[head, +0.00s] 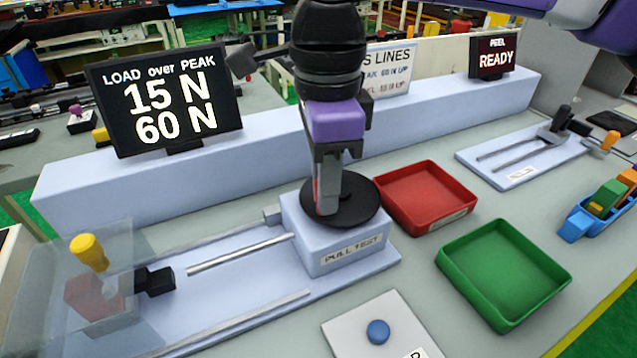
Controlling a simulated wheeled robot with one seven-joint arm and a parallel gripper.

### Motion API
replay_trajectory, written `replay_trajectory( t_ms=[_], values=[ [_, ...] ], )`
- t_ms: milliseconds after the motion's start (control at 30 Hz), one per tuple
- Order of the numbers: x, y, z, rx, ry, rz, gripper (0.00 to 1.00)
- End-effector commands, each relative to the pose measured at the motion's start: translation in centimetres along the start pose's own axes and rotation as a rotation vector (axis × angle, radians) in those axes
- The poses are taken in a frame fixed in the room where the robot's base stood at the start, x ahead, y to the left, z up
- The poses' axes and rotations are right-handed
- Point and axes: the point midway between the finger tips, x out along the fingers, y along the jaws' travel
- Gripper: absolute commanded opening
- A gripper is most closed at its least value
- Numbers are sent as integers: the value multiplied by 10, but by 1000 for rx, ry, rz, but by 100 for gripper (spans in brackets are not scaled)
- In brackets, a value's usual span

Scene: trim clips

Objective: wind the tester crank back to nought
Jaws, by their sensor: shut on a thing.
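The pull tester (335,235) is a pale blue block labelled PULL TEST with a black crank wheel (358,203) on top. My gripper (328,200) points down over the wheel and is shut on the crank; its fingers hide the part they hold. Two rails (240,254) run left from the block to a black clamp (154,281) near a yellow-knobbed lever (89,252). A clear guard (60,300) stands around that left end. The display (165,98) reads LOAD over PEAK, 15 N over 60 N.
A red tray (425,195) and a green tray (503,273) stand right of the tester. A plate with a blue button (378,331) lies in front. A peel fixture (530,152) and a READY display (493,56) are at right, with a blue bin (578,225) of coloured parts.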

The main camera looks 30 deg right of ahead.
Motion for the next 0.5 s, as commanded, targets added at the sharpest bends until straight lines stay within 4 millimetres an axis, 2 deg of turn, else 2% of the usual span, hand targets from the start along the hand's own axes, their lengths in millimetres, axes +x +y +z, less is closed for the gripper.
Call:
replay_trajectory(
  t_ms=[500],
  values=[
    [0, 10, -18, -489, -2, -2, 0]
  ],
)
